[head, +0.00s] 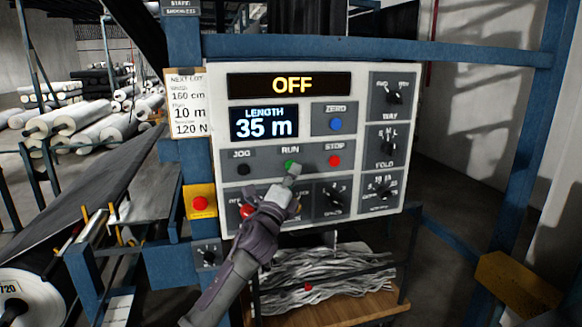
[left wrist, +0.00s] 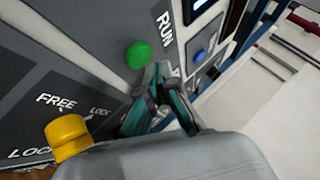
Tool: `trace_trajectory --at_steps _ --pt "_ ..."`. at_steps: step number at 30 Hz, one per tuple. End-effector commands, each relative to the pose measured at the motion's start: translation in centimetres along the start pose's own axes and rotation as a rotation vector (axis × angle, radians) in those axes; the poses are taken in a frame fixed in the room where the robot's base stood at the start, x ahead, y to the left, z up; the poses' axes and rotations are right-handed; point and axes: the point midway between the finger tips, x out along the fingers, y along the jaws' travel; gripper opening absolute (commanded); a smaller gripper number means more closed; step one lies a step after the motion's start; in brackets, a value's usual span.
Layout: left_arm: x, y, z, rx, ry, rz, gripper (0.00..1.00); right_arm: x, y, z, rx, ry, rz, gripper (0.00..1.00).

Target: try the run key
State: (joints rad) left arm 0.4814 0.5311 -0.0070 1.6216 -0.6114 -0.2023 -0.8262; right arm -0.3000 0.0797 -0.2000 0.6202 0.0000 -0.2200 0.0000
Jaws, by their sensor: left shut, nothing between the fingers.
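The green RUN key (head: 290,164) is on the white control panel (head: 214,150), between the black JOG key (head: 243,169) and the red STOP key (head: 334,160). My left gripper (head: 293,171) is shut and empty, its tips just below and partly over the RUN key. In the left wrist view the green RUN key (left wrist: 138,55) shows whole, with the shut fingertips (left wrist: 158,70) beside it. I cannot tell whether they touch the panel. The top display (head: 292,85) reads OFF, and the length display (head: 264,122) reads 35 m. My right gripper is not in view.
A blue ZERO key (head: 335,124) and several rotary knobs share the panel. A yellow knob (left wrist: 69,137) marked FREE and LOCK is close to my left gripper. A red button on a yellow box (head: 199,203) is left of the panel. A blue frame surrounds it.

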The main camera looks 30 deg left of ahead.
Motion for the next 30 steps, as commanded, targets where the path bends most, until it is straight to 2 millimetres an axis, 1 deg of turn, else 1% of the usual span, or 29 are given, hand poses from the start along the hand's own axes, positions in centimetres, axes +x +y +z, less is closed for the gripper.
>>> trace_trajectory --at_steps 8,30 --pt "0.56 0.39 0.43 0.000 0.000 0.000 0.00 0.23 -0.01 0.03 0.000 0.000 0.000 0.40" --pt "0.89 0.61 0.64 0.000 0.000 0.000 0.00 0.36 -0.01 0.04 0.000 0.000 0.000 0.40"
